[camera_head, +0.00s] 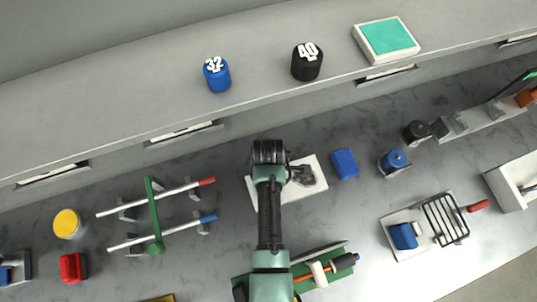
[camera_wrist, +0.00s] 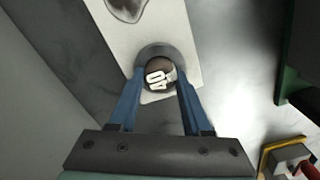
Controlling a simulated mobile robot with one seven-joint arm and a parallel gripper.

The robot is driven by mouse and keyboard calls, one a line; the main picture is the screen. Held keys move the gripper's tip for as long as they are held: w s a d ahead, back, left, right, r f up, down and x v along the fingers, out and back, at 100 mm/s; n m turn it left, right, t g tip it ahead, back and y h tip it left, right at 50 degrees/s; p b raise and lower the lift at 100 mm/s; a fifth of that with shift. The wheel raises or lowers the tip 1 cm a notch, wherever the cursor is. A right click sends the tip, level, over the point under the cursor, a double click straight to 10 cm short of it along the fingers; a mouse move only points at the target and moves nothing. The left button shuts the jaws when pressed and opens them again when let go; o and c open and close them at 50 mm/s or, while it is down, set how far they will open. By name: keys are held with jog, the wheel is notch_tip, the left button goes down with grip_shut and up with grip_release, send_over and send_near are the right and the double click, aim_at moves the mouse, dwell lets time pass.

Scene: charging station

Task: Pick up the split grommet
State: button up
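On the shelf are a black cylinder marked 40 (camera_head: 305,68) and a blue one marked 32 (camera_head: 217,79).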

grip_shut()
jog(key=shift+r, duration=0.1)
